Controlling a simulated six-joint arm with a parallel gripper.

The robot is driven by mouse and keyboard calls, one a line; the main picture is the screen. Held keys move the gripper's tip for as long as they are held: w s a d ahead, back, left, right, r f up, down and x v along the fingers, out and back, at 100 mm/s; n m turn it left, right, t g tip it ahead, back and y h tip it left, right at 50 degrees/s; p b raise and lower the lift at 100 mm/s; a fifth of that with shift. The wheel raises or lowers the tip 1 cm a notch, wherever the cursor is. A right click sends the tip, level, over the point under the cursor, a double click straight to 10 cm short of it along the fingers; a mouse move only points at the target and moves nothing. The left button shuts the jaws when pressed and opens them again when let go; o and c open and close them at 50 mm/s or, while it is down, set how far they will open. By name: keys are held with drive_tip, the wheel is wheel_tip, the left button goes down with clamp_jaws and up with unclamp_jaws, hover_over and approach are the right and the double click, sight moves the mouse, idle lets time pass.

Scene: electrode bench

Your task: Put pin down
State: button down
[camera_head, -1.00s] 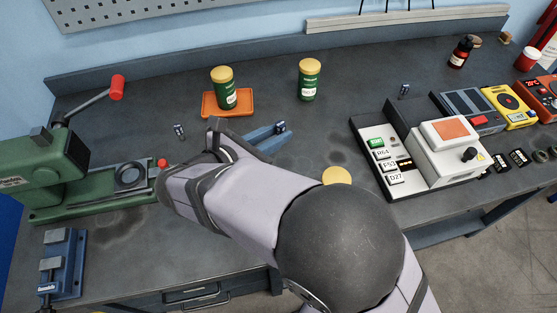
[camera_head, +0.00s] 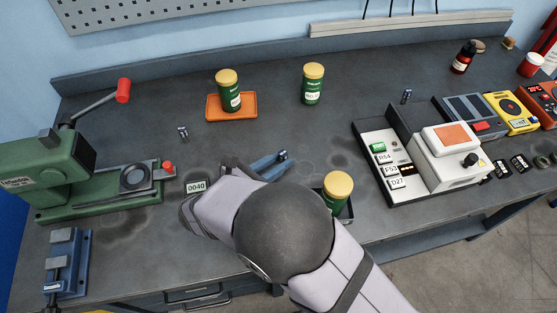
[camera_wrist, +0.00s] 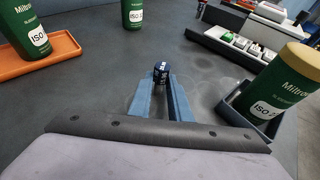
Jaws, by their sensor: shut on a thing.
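My gripper (camera_head: 278,158) is shut on a small dark pin (camera_wrist: 161,69) with pale marks, held at the tips of its blue fingers. In the head view the pin (camera_head: 284,153) shows at the finger ends over the middle of the bench (camera_head: 330,130). I cannot tell whether its base touches the bench. Two similar small pins stand apart on the bench, one left of my gripper (camera_head: 183,132) and one near the white device (camera_head: 406,96).
A green canister (camera_head: 338,190) stands in a dark tray (camera_wrist: 232,106) close right of my gripper. Another stands on an orange tray (camera_head: 210,112), and a third (camera_head: 312,84) stands behind. A green press (camera_head: 60,170) is left, a white device (camera_head: 455,155) right. Bench around the pin is clear.

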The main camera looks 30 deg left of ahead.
drive_tip(key=shift+f, duration=0.1)
drive_tip(key=shift+f, duration=0.15)
drive_tip(key=c, duration=1.6)
unclamp_jaws()
drive_tip(key=shift+c, duration=0.2)
drive_tip(key=shift+r, duration=0.3)
drive_tip(key=shift+s+a, duration=0.1)
drive_tip(key=shift+s, duration=0.3)
drive_tip(key=b+v, duration=0.2)
drive_tip(key=v, duration=0.9)
drive_tip(key=shift+s+r+b, duration=0.1)
drive_tip(key=shift+b, duration=0.2)
